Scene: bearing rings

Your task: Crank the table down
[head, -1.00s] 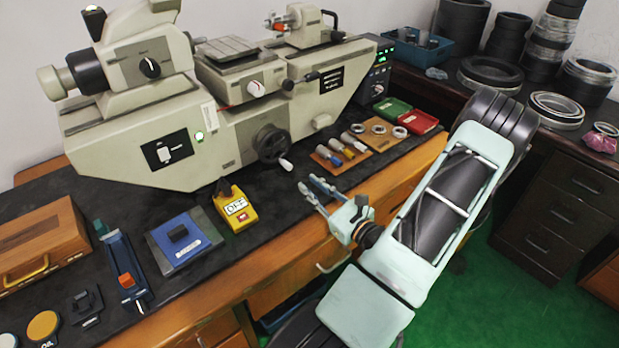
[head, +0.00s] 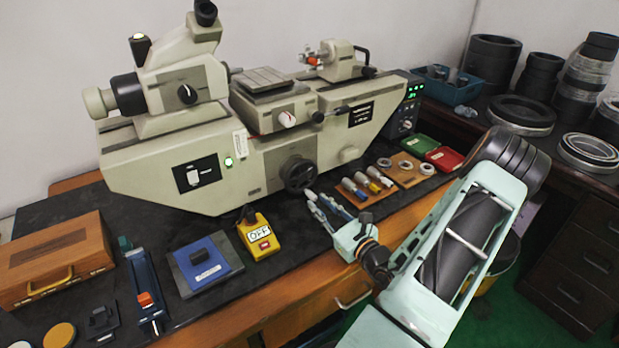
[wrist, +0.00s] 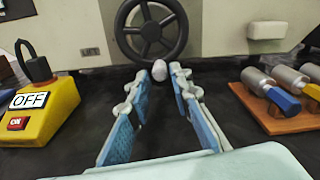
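The dark crank handwheel (head: 298,173) sits on the front of the cream measuring machine, below its table (head: 264,79). It also shows at the top of the wrist view (wrist: 150,28). Its pale handle knob (wrist: 159,70) points out from the lower right of the wheel. My gripper (head: 317,204) is open, with its fingers toward the wheel. Nothing is gripped.
A yellow OFF box (head: 258,236) stands left of my gripper. A wooden rack of blue- and yellow-marked cylinders (head: 367,187) stands close on the right. A blue block (head: 205,264) lies farther left.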

